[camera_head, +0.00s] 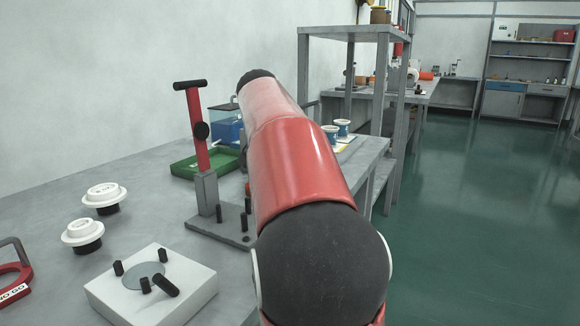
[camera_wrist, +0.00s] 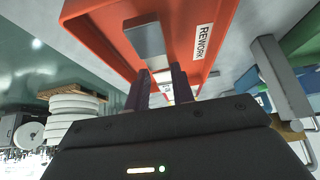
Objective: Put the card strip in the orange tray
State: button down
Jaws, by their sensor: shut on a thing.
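In the wrist view my gripper (camera_wrist: 159,76) points at the orange tray (camera_wrist: 90,22), which fills the upper middle and has a white label reading REWORK. A grey, flat strip (camera_wrist: 146,40) shows at the fingertips in front of the tray; I take it for the card strip, held between the fingers. I cannot tell whether it touches the tray. In the head view my arm hides the gripper, and neither tray nor strip shows.
In the head view a red-handled press (camera_head: 200,130), a white block with black pegs (camera_head: 150,290) and two white discs (camera_head: 104,196) stand on the grey bench. A green tray (camera_head: 190,166) lies behind. In the wrist view a stack of white discs (camera_wrist: 76,112) is at left.

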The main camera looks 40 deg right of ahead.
jog(key=shift+f+b, duration=0.75)
jog(key=shift+f, duration=0.25)
dwell(0.8)
jog(key=c, duration=0.6)
grip_release()
jog(key=shift+c, duration=0.2)
jog(key=shift+r, duration=0.1)
jog(key=shift+r+p, duration=3.8)
jog(key=shift+r, duration=0.2)
